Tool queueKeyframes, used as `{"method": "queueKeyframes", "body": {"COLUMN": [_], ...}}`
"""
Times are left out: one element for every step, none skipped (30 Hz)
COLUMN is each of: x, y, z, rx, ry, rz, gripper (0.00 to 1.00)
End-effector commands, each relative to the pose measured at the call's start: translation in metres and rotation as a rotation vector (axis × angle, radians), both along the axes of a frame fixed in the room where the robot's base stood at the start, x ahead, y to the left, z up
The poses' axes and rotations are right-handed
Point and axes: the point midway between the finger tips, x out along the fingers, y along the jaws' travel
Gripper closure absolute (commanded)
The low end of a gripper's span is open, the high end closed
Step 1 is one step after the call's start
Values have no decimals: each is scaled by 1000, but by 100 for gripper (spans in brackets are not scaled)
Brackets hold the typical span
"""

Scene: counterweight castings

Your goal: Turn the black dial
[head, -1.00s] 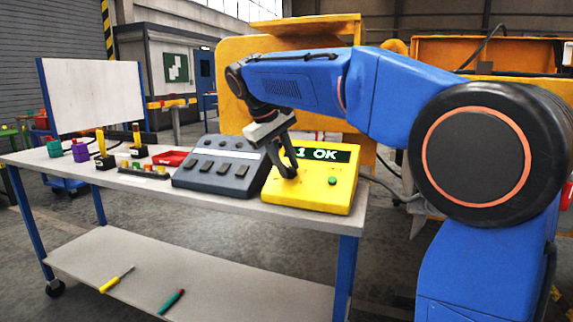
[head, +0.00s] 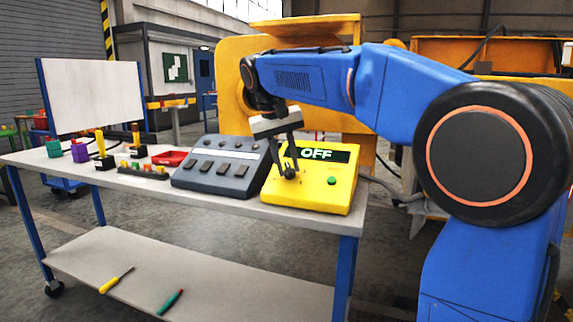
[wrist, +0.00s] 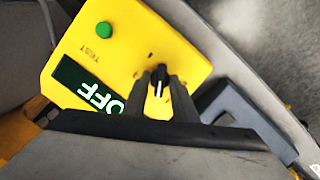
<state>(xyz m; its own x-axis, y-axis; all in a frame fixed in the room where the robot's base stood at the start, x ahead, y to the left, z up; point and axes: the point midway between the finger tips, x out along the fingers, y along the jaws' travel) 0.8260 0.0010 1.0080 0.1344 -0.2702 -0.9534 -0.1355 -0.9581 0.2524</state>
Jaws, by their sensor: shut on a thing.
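The black dial (wrist: 158,74) with a white pointer line sits on the sloped face of the yellow box (head: 330,198). It also shows small in the head view (head: 290,173). My gripper (wrist: 160,88) is shut on the dial, a finger on each side of it. In the head view my gripper (head: 289,165) reaches down to the left part of the box. The display (head: 317,154) on the box reads OFF.
A dark grey box with several keys (head: 215,172) stands just left of the yellow box. Coloured parts and a red item (head: 170,158) lie further left on the table (head: 110,172). Two screwdriver-like tools (head: 117,280) lie on the lower shelf. A whiteboard (head: 95,97) stands at the back left.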

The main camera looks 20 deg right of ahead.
Motion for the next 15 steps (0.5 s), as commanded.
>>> {"method": "queueKeyframes", "body": {"x": [0, 0, 0, 0, 0, -1, -1, -1, 0, 0, 0, -1, -1, -1, -1], "y": [-1, -1, -2, -2, -2, -2, -2, -2, -2, -2, -3, -3, -3, -3, -3], "z": [1, 1, 1, 1, 1, 1, 1, 1, 1, 1, 1, 1, 1, 1, 1], "rx": [18, 29, 45, 55, 65, 79, 89, 99, 112, 120, 128, 139, 146, 155, 163], "ry": [-15, -23, -34, -41, -48, -58, -65, -72, -81, -88, -94, -102, -107, -113, -119], "rz": [-39, -64, -96, -120, -143, -174, -197, -217, -244, -265, -285, -308, -325, -342, -361], "gripper": [97, 97, 97, 97, 97, 97, 97, 97, 97, 97, 97, 97, 97, 97, 97]}}
